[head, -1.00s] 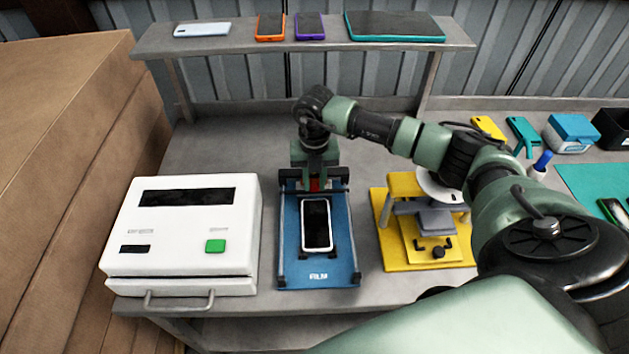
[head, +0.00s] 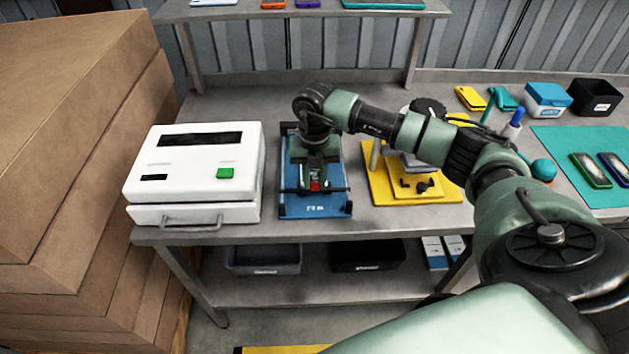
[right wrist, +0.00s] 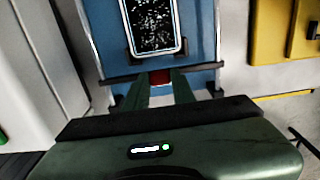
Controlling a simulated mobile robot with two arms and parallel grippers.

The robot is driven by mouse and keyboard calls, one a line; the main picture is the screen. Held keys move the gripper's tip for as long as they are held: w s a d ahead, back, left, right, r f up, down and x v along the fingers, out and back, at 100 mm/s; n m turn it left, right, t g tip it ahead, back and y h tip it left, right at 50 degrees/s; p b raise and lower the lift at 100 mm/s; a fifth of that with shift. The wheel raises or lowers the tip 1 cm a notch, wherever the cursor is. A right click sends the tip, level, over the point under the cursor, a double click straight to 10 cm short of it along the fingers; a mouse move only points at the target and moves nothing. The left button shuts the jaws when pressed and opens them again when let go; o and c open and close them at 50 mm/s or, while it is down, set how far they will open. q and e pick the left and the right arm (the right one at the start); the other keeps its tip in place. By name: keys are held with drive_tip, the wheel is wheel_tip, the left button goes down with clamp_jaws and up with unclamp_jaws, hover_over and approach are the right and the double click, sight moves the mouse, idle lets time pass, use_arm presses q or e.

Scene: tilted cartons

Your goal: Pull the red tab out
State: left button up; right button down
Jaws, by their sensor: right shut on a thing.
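The blue film fixture (head: 316,210) lies on the bench, with side rails and a dark crossbar (head: 335,190) now near its front end. The red tab (head: 315,184) sits at the middle of the crossbar. It also shows in the right wrist view (right wrist: 160,77), between my fingers. My right gripper (head: 314,180) is shut on the red tab from above. A phone with a white frame and a speckled dark screen (right wrist: 152,22) lies on the fixture behind the tab; my arm hides it in the head view. My left gripper is out of view.
A white machine with a green button (head: 195,165) stands close on the left. A yellow fixture (head: 400,192) stands close on the right. A shelf (head: 300,12) spans the back. Cardboard boxes (head: 70,140) are stacked at far left. Bins (head: 263,262) sit under the bench.

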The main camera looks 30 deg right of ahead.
sight(315, 182)
drive_tip(key=shift+w+d, duration=0.2)
drive_tip(key=shift+w, duration=0.1)
drive_tip(key=c, duration=1.5)
unclamp_jaws()
drive_tip(key=shift+c, duration=0.2)
drive_tip(key=o, duration=0.4)
drive_tip(key=shift+r, duration=0.1)
wheel_tip(315, 182, up, 7)
drive_tip(key=shift+b, duration=1.15)
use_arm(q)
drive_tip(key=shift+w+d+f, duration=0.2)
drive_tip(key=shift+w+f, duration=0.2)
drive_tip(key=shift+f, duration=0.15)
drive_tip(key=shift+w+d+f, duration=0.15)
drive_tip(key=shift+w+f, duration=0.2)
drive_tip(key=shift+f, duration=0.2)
use_arm(e)
drive_tip(key=shift+s+r, duration=0.1)
drive_tip(key=shift+r, duration=0.25)
drive_tip(key=shift+f, duration=0.1)
